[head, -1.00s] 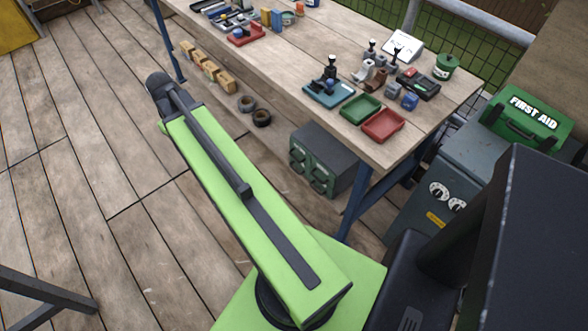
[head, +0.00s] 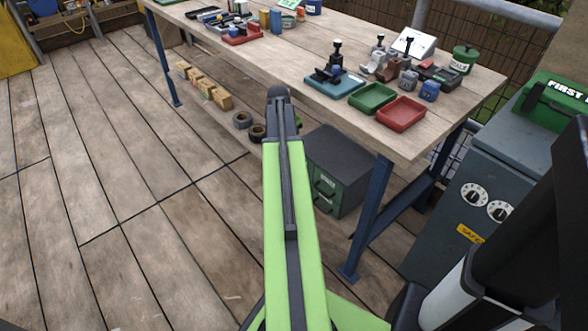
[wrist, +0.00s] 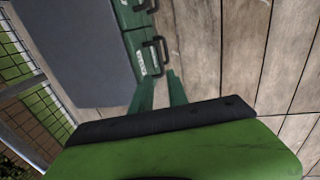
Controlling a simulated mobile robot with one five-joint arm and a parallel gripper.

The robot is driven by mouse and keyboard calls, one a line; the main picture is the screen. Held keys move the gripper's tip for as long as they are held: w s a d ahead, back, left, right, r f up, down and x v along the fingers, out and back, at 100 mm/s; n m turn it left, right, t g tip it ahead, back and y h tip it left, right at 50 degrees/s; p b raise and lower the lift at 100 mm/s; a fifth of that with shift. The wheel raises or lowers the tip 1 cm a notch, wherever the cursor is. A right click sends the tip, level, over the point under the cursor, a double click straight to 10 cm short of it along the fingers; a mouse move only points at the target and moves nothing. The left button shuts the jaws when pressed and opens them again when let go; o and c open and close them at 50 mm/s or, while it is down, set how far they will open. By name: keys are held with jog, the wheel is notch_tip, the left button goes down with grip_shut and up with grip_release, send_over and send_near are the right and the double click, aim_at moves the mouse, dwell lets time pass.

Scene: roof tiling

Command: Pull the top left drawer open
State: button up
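The lower of these, the top left drawer (wrist: 139,52), has a black handle (wrist: 157,50) and looks closed. My gripper (wrist: 161,80) has two green fingers spread apart and empty. The fingertips point toward that handle, just short of it in the picture. The gripper is not visible in the head view.
The wooden workbench (head: 230,50) with trays and tools stands over the cabinet. Its blue leg (head: 368,215) is right of the cabinet. Open deck (head: 130,150) is at left.

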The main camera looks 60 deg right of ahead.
jog(key=f+b, duration=0.3)
jog(key=d+f+b, duration=0.1)
jog(key=f+b, duration=0.2)
jog(key=f, duration=0.1)
jog(key=f+b, duration=0.3)
jog(key=shift+s+d+f, duration=0.25)
jog(key=shift+d+f, duration=0.05)
jog(key=shift+d, duration=0.05)
jog(key=shift+r, duration=0.1)
grip_shut()
dwell(0.6)
